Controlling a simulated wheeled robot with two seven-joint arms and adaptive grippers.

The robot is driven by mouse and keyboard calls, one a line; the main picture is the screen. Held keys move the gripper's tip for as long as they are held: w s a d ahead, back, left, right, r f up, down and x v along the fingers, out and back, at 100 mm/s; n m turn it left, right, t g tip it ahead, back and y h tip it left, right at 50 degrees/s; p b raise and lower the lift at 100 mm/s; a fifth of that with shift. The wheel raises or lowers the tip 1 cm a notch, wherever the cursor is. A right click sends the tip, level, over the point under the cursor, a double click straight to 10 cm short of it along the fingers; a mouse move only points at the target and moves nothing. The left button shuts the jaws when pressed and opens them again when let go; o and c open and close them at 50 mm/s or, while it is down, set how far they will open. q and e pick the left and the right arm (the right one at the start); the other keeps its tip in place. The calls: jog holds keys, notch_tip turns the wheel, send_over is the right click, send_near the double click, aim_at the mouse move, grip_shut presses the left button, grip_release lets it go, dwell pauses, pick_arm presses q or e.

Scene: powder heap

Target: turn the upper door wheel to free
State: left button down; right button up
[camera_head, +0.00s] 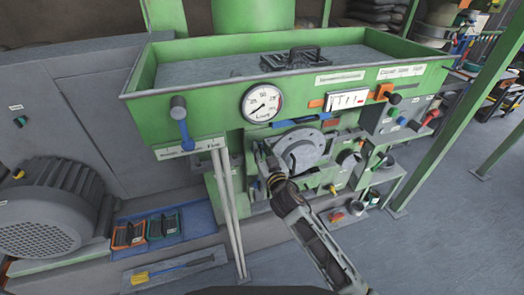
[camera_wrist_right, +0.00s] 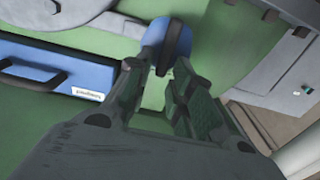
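A round grey door (camera_head: 300,150) sits on the front of the green machine under the trough. My right gripper (camera_head: 268,160) is at the left edge of this door, its arm coming up from the lower right. In the right wrist view, the fingers of this gripper (camera_wrist_right: 168,75) are apart. A blue rounded handle (camera_wrist_right: 178,42) with a dark stem lies at the fingertips; I cannot tell whether they touch it. Which part is the upper door wheel is not clear, as the gripper covers part of the door. My left gripper is not in view.
The green trough (camera_head: 200,96) overhangs the door, with a dial gauge (camera_head: 263,104) on its front. Open floor (camera_head: 440,235) lies right.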

grip_shut()
jog(key=shift+n, duration=0.3)
jog(key=shift+s+a+f+n+p, duration=0.15)
jog(key=shift+a+f+n+p, duration=0.4)
jog(key=shift+n, duration=3.05)
jog(key=shift+s+a+f+n+p, duration=0.2)
jog(key=shift+f+n, duration=0.6)
jog(key=shift+n, duration=2.8)
jog(key=shift+s+a+f+n+p, duration=0.1)
jog(key=shift+a+f+n+p, duration=0.4)
jog(key=shift+n, duration=3.1)
jog(key=shift+f, duration=0.15)
